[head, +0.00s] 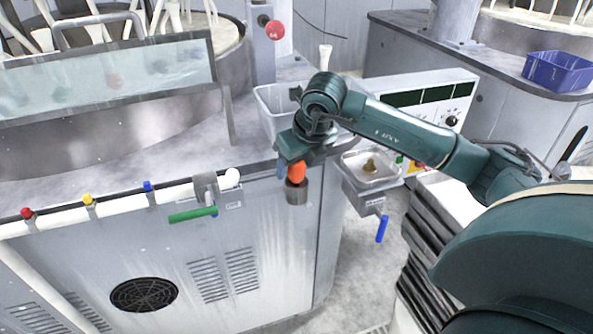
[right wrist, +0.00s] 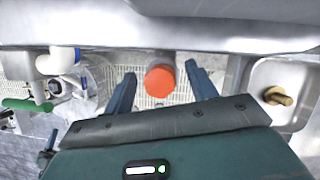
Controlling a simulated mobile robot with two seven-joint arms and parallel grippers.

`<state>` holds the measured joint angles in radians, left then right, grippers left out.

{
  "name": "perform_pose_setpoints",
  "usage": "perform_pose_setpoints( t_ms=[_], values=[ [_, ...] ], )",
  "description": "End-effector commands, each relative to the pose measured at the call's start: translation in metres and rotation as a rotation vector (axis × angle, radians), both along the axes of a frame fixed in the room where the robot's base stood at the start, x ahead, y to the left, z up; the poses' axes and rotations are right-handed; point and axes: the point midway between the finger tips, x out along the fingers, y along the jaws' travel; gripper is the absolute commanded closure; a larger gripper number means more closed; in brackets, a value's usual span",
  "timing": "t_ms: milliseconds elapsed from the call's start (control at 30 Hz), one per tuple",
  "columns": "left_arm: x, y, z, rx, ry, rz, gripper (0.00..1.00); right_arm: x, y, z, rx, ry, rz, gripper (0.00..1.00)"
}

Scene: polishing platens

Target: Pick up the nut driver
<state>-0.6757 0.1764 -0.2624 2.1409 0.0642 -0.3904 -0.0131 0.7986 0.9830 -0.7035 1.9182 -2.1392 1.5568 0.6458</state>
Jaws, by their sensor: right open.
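The nut driver (head: 297,171) shows as an orange handle standing upright in a grey cup-like holder (head: 296,191) on the front of the machine. In the right wrist view its round orange end (right wrist: 160,81) lies between my two fingers, with a gap on each side. My right gripper (right wrist: 160,70) is open and points down over the handle. In the head view the gripper (head: 291,170) is at the handle, partly covering it. The driver's lower part is hidden in the holder. My left gripper is not in view.
A white pipe with a green-handled valve (head: 193,215) runs along the machine front to the left. A metal tray (head: 352,160) with a brass piece (head: 370,167) sits to the right, above a blue-handled valve (head: 382,229). A white bin (head: 268,107) stands behind the gripper.

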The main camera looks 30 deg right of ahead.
Motion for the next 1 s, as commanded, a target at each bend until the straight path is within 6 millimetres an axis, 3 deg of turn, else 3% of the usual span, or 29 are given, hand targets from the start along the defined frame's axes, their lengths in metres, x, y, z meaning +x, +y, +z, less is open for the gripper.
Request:
perform_pose_setpoints(
  t_ms=[267, 833, 1000],
  values=[
    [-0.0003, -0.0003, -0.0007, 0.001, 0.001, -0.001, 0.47, 0.001, 0.0001, -0.0023, 0.0, 0.0, 0.0, 0.45],
    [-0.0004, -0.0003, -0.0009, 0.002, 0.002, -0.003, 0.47, 0.0009, 0.0001, -0.0019, 0.0, -0.001, 0.0, 0.91],
    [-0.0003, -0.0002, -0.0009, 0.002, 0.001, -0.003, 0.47, 0.0011, 0.0001, -0.0015, 0.0, -0.002, 0.0, 0.93]
  ],
)
